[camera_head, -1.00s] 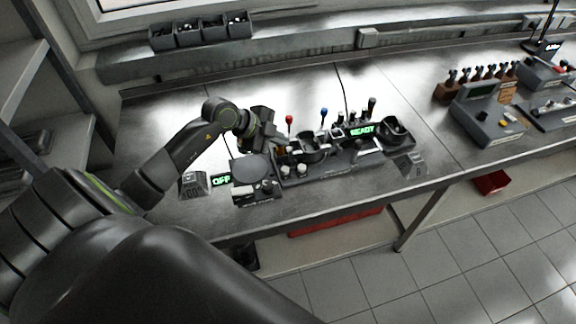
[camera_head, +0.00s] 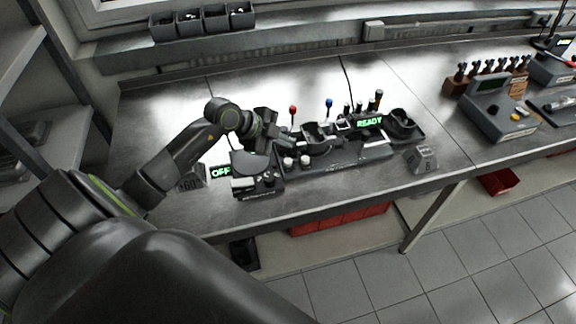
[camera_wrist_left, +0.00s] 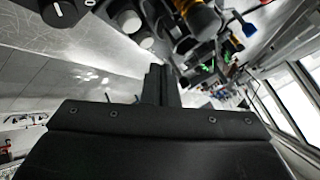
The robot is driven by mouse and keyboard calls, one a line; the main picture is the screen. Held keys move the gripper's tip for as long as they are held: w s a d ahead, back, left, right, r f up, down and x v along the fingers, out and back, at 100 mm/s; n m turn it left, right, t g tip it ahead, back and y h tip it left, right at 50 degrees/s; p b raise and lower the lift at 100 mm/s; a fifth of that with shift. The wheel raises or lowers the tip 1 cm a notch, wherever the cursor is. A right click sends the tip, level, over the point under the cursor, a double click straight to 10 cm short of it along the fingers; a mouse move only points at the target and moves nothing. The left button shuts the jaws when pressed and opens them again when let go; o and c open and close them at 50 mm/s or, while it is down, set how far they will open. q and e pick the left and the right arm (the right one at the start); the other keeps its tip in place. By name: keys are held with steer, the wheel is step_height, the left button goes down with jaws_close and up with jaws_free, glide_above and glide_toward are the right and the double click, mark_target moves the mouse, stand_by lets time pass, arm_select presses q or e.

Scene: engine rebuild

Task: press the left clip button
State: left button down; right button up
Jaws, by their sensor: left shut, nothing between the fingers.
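The fixture (camera_head: 345,157) is a dark block on the steel bench with a green READY display (camera_head: 369,122). Two small pale round buttons stand at its left front, one at the left (camera_head: 288,162) and one to its right (camera_head: 305,160). I cannot read which is the left clip button. My left gripper (camera_head: 287,143) is shut and empty, above the fixture's left end, behind and above the pale buttons. In the left wrist view the shut fingers (camera_wrist_left: 160,84) point at the fixture, and pale round caps (camera_wrist_left: 130,21) show to their upper left. My right gripper is not in view.
A round-topped dark device (camera_head: 252,165) with knobs and a green OFF display (camera_head: 221,171) stands left of the fixture. Red-topped (camera_head: 293,109) and blue-topped (camera_head: 328,103) levers rise behind the fixture. A grey console (camera_head: 497,108) stands further right.

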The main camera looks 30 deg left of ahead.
mark_target(284, 161)
arm_select(q)
steer(key=shift+f+b, duration=0.45)
steer(key=shift+f, duration=0.4)
steer(key=shift+f+b, duration=0.45)
steer(key=shift+f, duration=0.7)
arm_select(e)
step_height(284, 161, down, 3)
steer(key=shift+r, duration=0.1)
arm_select(q)
steer(key=shift+f, duration=0.4)
